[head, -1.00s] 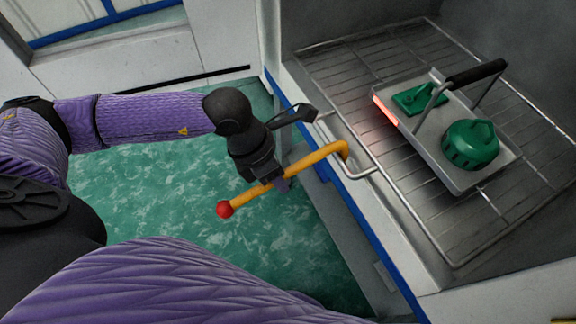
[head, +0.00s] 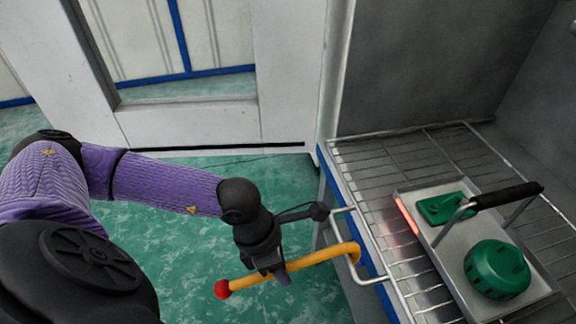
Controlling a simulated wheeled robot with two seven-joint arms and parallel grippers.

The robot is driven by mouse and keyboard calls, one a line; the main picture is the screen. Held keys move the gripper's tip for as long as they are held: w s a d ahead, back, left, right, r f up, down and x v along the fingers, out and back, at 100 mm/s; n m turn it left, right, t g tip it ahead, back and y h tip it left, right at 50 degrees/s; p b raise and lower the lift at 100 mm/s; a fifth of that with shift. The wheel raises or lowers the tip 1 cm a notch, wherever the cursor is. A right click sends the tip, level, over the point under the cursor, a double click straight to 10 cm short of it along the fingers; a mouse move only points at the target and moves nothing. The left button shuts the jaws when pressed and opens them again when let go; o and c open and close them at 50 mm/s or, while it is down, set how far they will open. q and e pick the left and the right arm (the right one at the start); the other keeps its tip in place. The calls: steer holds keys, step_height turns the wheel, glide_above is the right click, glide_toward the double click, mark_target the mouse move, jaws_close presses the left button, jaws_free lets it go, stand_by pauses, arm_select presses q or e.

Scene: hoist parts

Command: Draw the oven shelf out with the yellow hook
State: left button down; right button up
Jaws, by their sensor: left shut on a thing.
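My left gripper (head: 280,275) is shut on the yellow hook (head: 315,260), a rod with a red ball (head: 222,289) at its left end. The hook's bent right end lies at the wire handle (head: 371,281) on the front of the oven shelf (head: 400,245). I cannot tell whether the bend touches the handle. The shelf is a wire rack inside the grey oven. A metal tray (head: 462,262) with a black-gripped handle stands on it and holds two green parts (head: 497,270). My right gripper is not in view.
The tray has a glowing red strip (head: 406,216) on its left edge. A blue edge runs along the oven's front. A white cabinet wall (head: 190,125) stands behind. Green floor below the hook is clear.

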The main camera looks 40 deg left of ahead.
mark_target(216, 290)
arm_select(q)
steer(key=shift+s+a+p, duration=0.3)
steer(key=shift+s+a, duration=0.6)
steer(key=shift+s, duration=0.25)
steer(key=shift+s+a+p, duration=0.25)
steer(key=shift+s+a, duration=0.65)
steer(key=shift+s, duration=0.25)
steer(key=shift+s+a+p, duration=0.55)
steer(key=shift+s+a, duration=0.4)
steer(key=shift+s, duration=0.3)
steer(key=shift+s+a+p, duration=0.5)
steer(key=shift+s+a, duration=0.45)
steer(key=shift+s, duration=0.25)
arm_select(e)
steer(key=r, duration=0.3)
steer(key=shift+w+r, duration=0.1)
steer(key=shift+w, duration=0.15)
